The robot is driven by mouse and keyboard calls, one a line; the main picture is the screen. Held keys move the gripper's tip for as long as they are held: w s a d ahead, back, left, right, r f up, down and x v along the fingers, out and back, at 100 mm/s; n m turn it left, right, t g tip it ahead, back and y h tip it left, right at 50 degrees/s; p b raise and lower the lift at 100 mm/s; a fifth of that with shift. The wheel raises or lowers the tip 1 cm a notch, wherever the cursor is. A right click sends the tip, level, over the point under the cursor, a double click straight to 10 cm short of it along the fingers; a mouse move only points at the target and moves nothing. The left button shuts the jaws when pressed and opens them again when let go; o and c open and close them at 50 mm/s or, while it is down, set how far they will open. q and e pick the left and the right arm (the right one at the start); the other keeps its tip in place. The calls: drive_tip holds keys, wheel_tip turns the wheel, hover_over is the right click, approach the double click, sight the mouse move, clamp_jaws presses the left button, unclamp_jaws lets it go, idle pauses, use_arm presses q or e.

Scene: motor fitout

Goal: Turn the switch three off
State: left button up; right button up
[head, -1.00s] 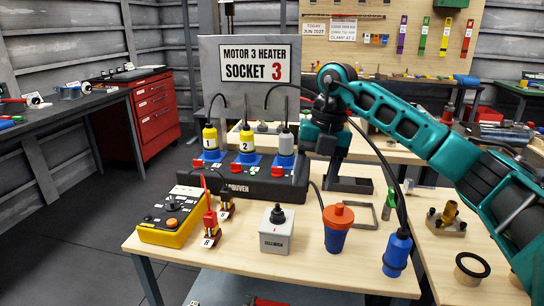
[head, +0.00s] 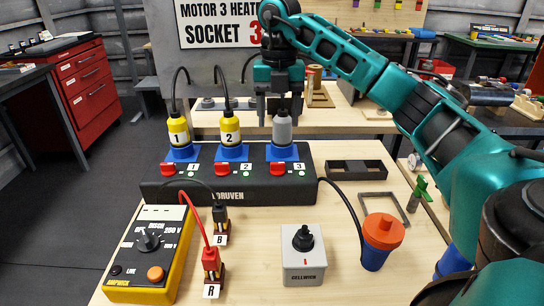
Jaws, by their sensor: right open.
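Switch three is a red rotary knob (head: 278,169) on the front right of the black socket panel (head: 238,190). A label "3" and a small green light sit beside it. A grey plug (head: 282,128) stands upright in the blue socket (head: 282,152) just behind this switch. My right gripper (head: 280,108) points down at the top of the grey plug, with a finger on either side of it. It is open; whether it touches the plug cannot be told. It is behind and above the switch. My left gripper is not in view.
Yellow plugs (head: 179,130) marked 1 and 2 stand in the other sockets, with red switches below. In front are a yellow meter (head: 149,255), red and black probes, a grey switch box (head: 303,262) and an orange-topped blue connector (head: 380,240). A dark tray (head: 356,174) lies right of the panel.

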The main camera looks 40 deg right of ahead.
sight(278, 163)
wheel_tip(278, 163, down, 10)
drive_tip(key=shift+s+r+b, duration=0.1)
drive_tip(key=shift+b, duration=0.35)
drive_tip(key=shift+f, duration=0.7)
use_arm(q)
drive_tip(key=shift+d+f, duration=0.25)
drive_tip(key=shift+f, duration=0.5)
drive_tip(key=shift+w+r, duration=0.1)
use_arm(e)
drive_tip(key=shift+c, duration=0.3)
drive_tip(key=c, duration=1)
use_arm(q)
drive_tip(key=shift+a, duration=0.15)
